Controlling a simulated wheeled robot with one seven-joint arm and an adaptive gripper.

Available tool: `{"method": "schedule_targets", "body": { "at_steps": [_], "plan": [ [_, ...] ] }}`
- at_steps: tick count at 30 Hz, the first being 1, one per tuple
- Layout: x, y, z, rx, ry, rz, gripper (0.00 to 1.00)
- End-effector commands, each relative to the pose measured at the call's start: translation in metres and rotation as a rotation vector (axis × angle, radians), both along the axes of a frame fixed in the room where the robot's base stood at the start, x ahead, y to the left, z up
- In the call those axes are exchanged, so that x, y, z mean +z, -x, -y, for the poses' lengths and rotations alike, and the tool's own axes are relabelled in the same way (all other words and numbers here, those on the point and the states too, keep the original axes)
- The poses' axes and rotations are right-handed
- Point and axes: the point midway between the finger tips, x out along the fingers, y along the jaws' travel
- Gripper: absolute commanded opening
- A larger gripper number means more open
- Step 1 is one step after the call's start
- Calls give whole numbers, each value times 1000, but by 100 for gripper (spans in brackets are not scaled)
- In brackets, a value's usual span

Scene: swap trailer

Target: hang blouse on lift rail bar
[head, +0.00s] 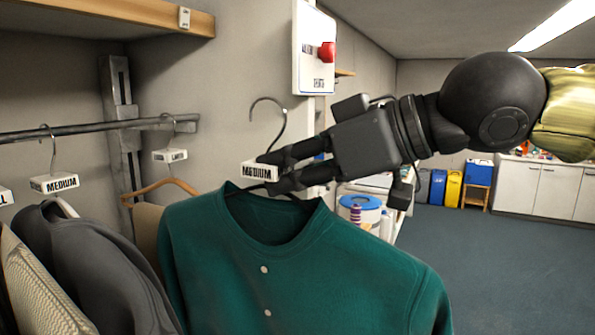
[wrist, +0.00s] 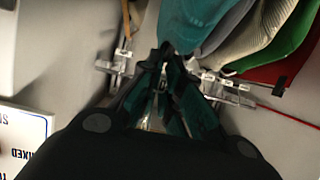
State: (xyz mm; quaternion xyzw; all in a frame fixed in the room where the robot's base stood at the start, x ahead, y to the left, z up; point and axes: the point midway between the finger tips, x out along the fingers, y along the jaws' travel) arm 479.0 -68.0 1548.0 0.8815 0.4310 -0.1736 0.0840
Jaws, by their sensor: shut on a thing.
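The teal blouse (head: 290,265) hangs on a hanger whose hook (head: 270,120) points up, free of any bar, with a white MEDIUM tag (head: 259,172) below the hook. My gripper (head: 275,170) is shut on the hanger at its neck, next to the tag. The blouse also shows in the wrist view (wrist: 195,22), beyond the fingers. The lift rail bar (head: 85,129) is a grey metal bar at the left in the head view, with its end left of the hook. The hanger's shoulders are mostly hidden inside the blouse.
Other garments hang on the bar, including a grey one (head: 90,265), with tags reading MEDIUM (head: 54,184) and LARGE (head: 170,155). A vertical metal post (head: 122,120) stands by the bar's end. A white panel with a red knob (head: 315,50) is on the wall. Floor at right is clear.

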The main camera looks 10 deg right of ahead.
Motion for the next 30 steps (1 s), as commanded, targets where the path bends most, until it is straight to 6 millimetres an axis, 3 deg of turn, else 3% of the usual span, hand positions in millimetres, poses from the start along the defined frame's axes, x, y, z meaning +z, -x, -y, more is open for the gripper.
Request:
{"method": "schedule_targets", "body": {
  "at_steps": [30],
  "plan": [
    [0,-38,-48,-1,2,0,0]
  ]
}}
